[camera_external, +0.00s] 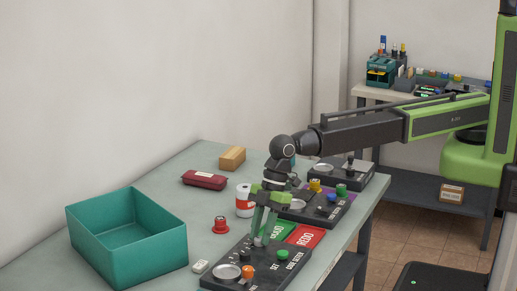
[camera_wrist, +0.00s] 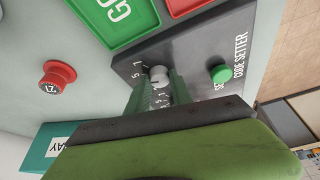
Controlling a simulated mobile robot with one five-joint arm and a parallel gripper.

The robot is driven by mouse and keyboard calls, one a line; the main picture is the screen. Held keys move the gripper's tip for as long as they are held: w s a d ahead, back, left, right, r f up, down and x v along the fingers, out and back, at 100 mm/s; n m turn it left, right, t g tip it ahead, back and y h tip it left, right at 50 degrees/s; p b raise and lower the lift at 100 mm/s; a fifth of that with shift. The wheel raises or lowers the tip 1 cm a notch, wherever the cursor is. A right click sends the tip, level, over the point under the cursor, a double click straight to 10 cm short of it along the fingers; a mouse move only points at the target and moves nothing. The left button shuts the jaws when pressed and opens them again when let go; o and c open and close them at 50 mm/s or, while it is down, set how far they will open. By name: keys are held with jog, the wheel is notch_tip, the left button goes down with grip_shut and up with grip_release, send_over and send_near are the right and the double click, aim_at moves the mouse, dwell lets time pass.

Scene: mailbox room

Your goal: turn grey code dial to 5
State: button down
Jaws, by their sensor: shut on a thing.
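The dark code setter panel (camera_external: 240,275) lies at the front of the table. The grey code dial (camera_wrist: 159,76) sits on it, with numbers printed around its edge in the wrist view. My gripper (camera_external: 260,240) points down over the panel and is shut on the dial, with green fingers on both sides of it. The wrist view also shows my gripper (camera_wrist: 160,92) around the dial. The number that the dial points to cannot be read clearly. A green button (camera_wrist: 221,73) is to the right of the dial.
A teal bin (camera_external: 125,240) stands at the left. A red knob (camera_wrist: 57,78) and a red-and-white can (camera_external: 244,200) stand near the panel. Green (camera_external: 278,230) and red (camera_external: 306,235) trays lie just behind it.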

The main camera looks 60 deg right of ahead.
jog(key=c, duration=1.1)
grip_release()
jog(key=shift+c, duration=0.2)
jog(key=shift+r, duration=0.1)
jog(key=p+v, duration=1.6)
jog(key=v, duration=0.1)
